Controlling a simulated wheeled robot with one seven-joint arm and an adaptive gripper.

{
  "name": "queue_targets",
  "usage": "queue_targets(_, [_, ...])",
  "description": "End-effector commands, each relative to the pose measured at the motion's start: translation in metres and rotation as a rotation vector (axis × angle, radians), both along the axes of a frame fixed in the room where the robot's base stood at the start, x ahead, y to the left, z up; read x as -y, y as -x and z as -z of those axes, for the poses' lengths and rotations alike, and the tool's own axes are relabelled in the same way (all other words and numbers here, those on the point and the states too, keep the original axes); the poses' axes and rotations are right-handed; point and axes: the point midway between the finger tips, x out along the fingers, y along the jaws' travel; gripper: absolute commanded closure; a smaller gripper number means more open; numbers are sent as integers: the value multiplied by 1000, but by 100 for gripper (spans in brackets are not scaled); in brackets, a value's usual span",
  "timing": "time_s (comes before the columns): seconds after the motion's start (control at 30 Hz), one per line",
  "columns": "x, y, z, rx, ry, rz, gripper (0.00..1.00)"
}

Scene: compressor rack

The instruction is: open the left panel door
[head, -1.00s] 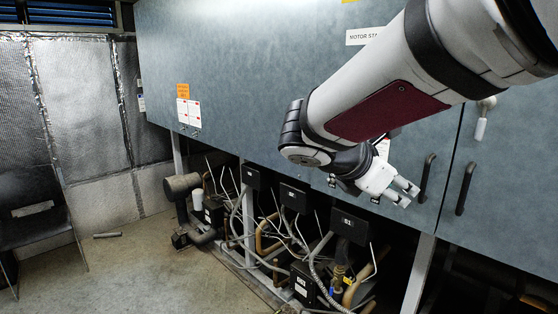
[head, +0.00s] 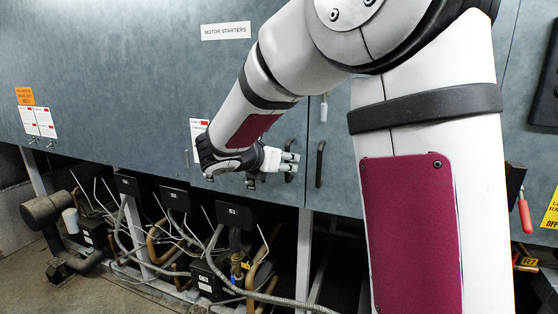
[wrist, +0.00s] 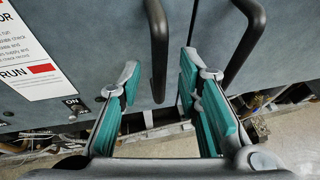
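The left panel door (head: 215,85) is a blue-grey panel, shut flush beside the seam. Its black bar handle (wrist: 158,45) runs down into the gap between my fingers in the wrist view. In the head view, that handle (head: 290,146) shows just above my gripper (head: 293,167), which hides part of it. My gripper (wrist: 160,72) is open, with teal pads on both sides of the handle's lower end. I see no clear contact. The right door's handle (head: 320,164) stands just right of the seam; it also shows right of my fingers in the wrist view (wrist: 248,35).
Below the panels are compressors with pipes and cables (head: 180,240) and black boxes (head: 238,215). A white sign (wrist: 35,50) and a switch (wrist: 78,105) sit left of my fingers. A red-handled tool (head: 524,212) is at the right. Floor (head: 100,295) is clear at lower left.

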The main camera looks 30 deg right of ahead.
Motion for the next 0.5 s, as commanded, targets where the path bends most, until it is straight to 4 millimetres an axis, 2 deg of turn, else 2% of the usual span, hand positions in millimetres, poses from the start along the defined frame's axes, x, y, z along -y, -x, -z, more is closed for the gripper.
queue_targets(0.2, [16, -8, 8, 0, -1, 0, 69])
queue_targets(0.5, [19, -10, 9, 0, 0, -1, 69])
